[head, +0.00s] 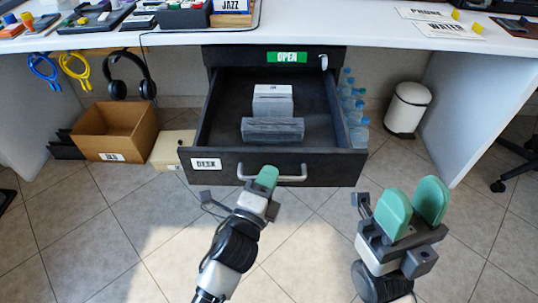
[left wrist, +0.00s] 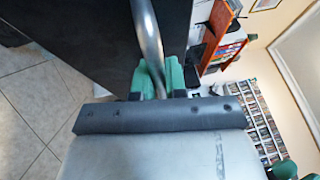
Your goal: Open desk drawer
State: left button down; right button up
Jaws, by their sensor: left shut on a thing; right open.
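The dark desk drawer (head: 225,172) is pulled well out from under the white desk, with its inside showing. A white label reading "DESK" is on its front. Its metal bar handle (head: 292,179) runs across the front. My left gripper (head: 267,177) is shut on the handle near its left-middle part. In the left wrist view the handle bar (left wrist: 147,35) passes between the green fingers (left wrist: 160,80). My right gripper (head: 412,203) is open and empty, to the right of the drawer and apart from it.
Grey boxy items (head: 273,128) lie inside the drawer. A cardboard box (head: 115,130) stands on the floor at left, headphones (head: 130,75) hang above it. Bottles (head: 354,105) and a white bin (head: 407,109) are right of the drawer. The tiled floor in front is clear.

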pick_arm(q)
jog(key=shift+s, duration=1.6)
jog(key=c, duration=1.2)
grip_release()
jog(key=v, duration=1)
jog(key=shift+s+a+f+p, duration=0.1)
jog(key=shift+s+a+p, duration=0.1)
jog(key=shift+s+p, duration=0.2)
